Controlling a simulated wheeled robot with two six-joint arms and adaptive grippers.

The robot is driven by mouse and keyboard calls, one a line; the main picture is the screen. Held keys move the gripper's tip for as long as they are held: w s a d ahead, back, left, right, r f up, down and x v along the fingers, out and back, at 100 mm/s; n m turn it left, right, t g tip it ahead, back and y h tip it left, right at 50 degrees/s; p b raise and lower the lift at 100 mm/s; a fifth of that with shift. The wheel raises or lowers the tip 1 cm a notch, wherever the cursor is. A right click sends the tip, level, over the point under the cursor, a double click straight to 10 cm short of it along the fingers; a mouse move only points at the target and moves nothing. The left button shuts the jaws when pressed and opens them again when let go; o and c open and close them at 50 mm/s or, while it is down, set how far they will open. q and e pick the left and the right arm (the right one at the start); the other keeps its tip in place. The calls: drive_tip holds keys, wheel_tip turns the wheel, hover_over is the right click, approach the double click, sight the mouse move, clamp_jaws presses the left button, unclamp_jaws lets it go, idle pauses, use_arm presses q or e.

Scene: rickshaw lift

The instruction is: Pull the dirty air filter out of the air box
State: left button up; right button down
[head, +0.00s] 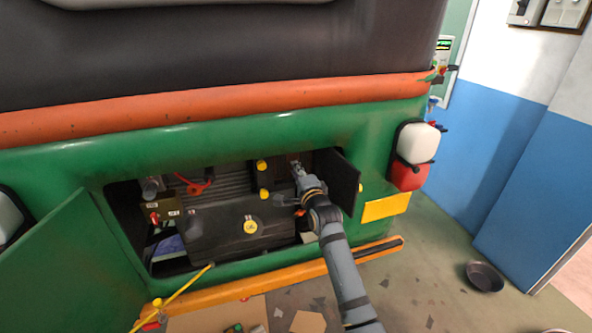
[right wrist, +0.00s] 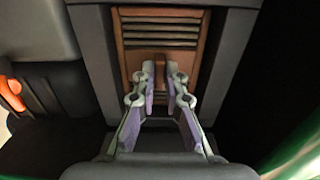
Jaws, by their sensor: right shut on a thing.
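The dirty air filter (right wrist: 160,22) is brown with dark slats and sits inside the dark grey frame of the air box (right wrist: 91,50) in the right wrist view. My right gripper (right wrist: 160,80) is at the filter's lower front, its two fingers closed on a small brown tab between them. In the head view my right gripper (head: 298,172) reaches into the open engine bay of the green vehicle, and the filter is mostly hidden behind it. I cannot tell how deep the filter sits in the box. My left gripper is not in view.
A dark open flap (head: 340,182) stands just right of my right gripper. A black engine block (head: 205,232) with a yellow cap lies to its left. Floor at right is mostly clear, with a pan (head: 485,276).

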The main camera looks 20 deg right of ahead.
drive_tip(key=s+p, duration=0.4)
drive_tip(key=s, duration=0.3)
idle(0.7)
drive_tip(key=shift+s+d+r+p, duration=0.1)
drive_tip(key=shift+p, duration=0.2)
drive_tip(key=s+p, duration=0.2)
drive_tip(key=s, duration=0.3)
drive_tip(key=shift+d, duration=0.1)
